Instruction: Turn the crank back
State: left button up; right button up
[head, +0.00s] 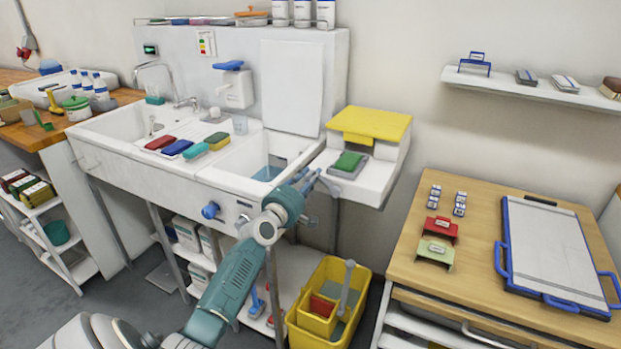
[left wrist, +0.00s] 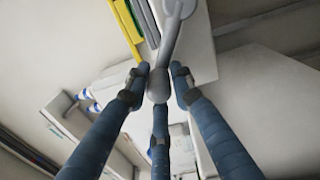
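The crank (left wrist: 171,40) is a grey arm with a rounded grey grip at its lower end, seen close up in the left wrist view. In the head view it is a small grey shape (head: 331,186) at the right end of the sink, partly hidden by my gripper. My left gripper (head: 308,184) is at the crank. In the left wrist view its blue fingers (left wrist: 160,78) close around the grip from both sides, with a third finger below it. My right gripper is not in view.
The sink unit (head: 130,147) stands behind my left arm, with a blue knob (head: 210,211) on its front. A yellow-lidded box (head: 372,122) is just above the gripper. A yellow bucket (head: 357,272) stands below. A wooden table (head: 473,212) is at right.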

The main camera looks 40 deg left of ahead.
pick_arm(q)
jog(key=shift+o, duration=1.3)
jog(key=v, duration=1.2)
jog(key=shift+f, duration=0.1)
